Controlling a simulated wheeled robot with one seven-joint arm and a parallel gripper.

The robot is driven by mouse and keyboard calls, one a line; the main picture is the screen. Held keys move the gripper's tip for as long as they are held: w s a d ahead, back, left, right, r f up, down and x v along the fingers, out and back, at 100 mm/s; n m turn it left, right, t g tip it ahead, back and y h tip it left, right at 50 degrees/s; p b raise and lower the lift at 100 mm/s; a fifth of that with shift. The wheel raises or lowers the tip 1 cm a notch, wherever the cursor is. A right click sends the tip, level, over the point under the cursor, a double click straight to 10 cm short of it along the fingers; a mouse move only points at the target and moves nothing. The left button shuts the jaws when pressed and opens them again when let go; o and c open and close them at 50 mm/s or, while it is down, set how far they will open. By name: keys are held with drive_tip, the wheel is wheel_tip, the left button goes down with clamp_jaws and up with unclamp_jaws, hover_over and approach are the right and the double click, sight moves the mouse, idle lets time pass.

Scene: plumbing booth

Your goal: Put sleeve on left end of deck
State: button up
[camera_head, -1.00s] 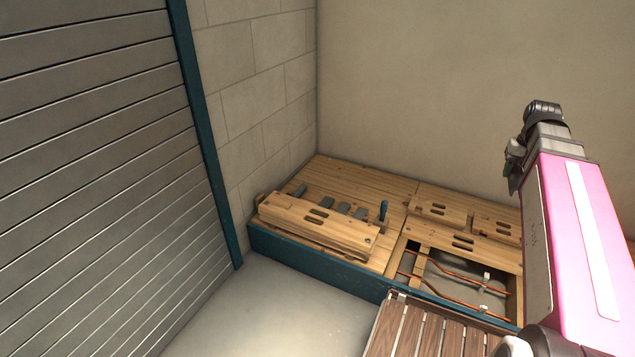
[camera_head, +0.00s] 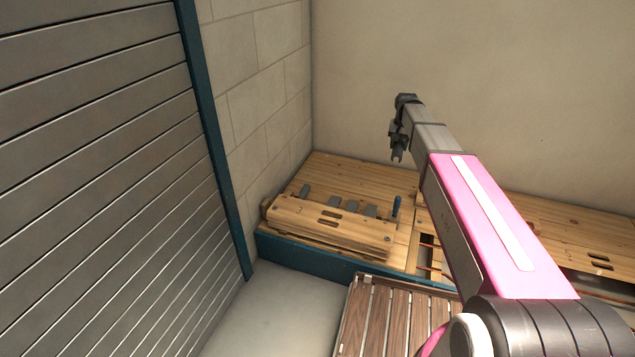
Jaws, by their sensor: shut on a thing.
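The wooden deck (camera_head: 349,164) with a teal front edge runs along the back wall. Its left end meets the block wall. My gripper (camera_head: 397,158) hangs in the air above and to the right of that left end, clear of the deck. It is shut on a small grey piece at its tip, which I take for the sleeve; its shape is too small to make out. My pink arm hides part of the deck's middle.
A slatted wooden surface (camera_head: 385,315) stands in front. A grey shutter (camera_head: 95,180) is at left.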

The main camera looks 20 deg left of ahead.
drive_tip(key=w+a+f, duration=0.5)
drive_tip(key=a+f, duration=0.3)
drive_tip(key=a, duration=0.1)
drive_tip(key=w+a+f, duration=0.5)
drive_tip(key=a+f, duration=0.4)
drive_tip(key=a, duration=0.1)
hover_over(318, 198)
drive_tip(key=shift+m, duration=0.3)
drive_tip(key=shift+w+f, duration=0.15)
drive_tip(key=shift+f, duration=11.95)
drive_tip(key=shift+f, duration=1.8)
drive_tip(key=o, duration=0.8)
drive_tip(key=shift+c, duration=0.2)
